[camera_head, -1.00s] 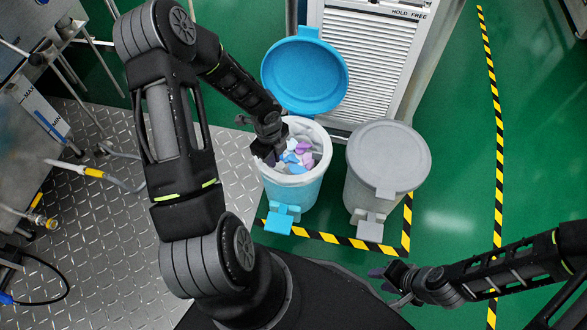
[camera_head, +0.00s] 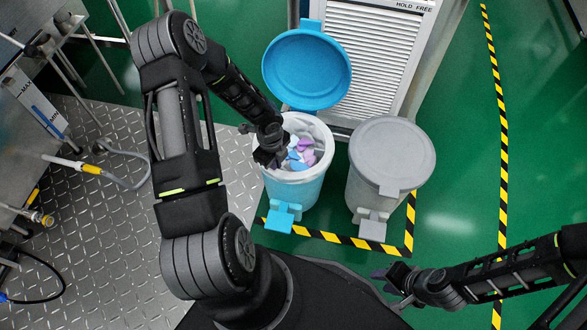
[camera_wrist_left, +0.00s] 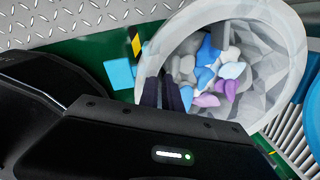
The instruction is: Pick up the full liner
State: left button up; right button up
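The full liner (camera_head: 318,133) is a pale translucent bag in the open blue bin (camera_head: 292,190), filled with crumpled blue, purple and grey pieces. It also shows in the left wrist view (camera_wrist_left: 265,60). My left gripper (camera_head: 265,160) is at the left side of the bin's mouth, pointing down. In the left wrist view its dark fingers (camera_wrist_left: 163,94) are close together and overlap the liner's near edge. I cannot tell whether they pinch the liner. My right gripper (camera_head: 388,282) is at the lower right, away from the bins, with its fingers apart and empty.
The bin's round blue lid (camera_head: 307,70) stands raised behind it. A grey closed bin (camera_head: 380,195) stands to the right. A white louvred cabinet (camera_head: 370,60) is behind. Yellow-black floor tape (camera_head: 340,240) runs in front. Green floor is clear at right.

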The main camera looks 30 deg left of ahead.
pick_arm(q)
jog(key=shift+f, duration=0.6)
grip_shut()
jog(key=shift+r, duration=0.25)
dwell(1.4)
notch_tip(320, 180, up, 18)
jog(key=p, duration=0.6)
jog(key=shift+f+p, duration=0.15)
jog(key=shift+p, duration=0.2)
jog(key=shift+w, duration=0.1)
